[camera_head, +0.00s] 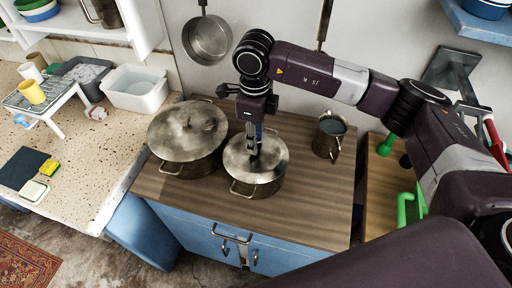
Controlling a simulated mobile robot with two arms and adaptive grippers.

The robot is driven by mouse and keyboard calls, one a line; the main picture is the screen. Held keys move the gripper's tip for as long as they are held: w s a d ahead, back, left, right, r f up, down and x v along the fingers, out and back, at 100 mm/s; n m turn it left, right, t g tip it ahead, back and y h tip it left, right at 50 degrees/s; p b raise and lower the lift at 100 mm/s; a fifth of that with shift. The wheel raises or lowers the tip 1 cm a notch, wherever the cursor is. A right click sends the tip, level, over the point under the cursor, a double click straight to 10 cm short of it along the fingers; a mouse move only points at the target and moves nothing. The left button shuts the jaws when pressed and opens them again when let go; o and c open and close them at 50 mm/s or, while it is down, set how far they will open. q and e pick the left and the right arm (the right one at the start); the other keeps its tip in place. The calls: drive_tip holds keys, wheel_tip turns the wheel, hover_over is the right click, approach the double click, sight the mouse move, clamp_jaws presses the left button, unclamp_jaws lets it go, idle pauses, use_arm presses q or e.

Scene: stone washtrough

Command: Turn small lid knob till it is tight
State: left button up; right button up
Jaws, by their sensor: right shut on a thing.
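The small lid (270,157) is a worn metal lid lying on the smaller pot (257,189), which stands on the wooden top of the blue cabinet. My right gripper (254,151) points down from above at the middle of this lid. It is shut on the lid's knob, which is mostly hidden between the fingers. The lid looks level on the pot; whether it is tight cannot be seen. My left gripper does not show.
A larger lidded pot (186,137) stands close on the left. A metal jug (329,134) stands to the right on the wooden top (310,200). A pan (207,39) hangs on the wall behind. The front right of the wooden top is clear.

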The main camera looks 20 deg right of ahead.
drive_tip(key=m, duration=0.4)
drive_tip(key=shift+f+m, duration=0.1)
drive_tip(key=shift+m, duration=0.3)
drive_tip(key=m, duration=0.3)
drive_tip(key=shift+m, duration=0.3)
drive_tip(key=o, duration=0.9)
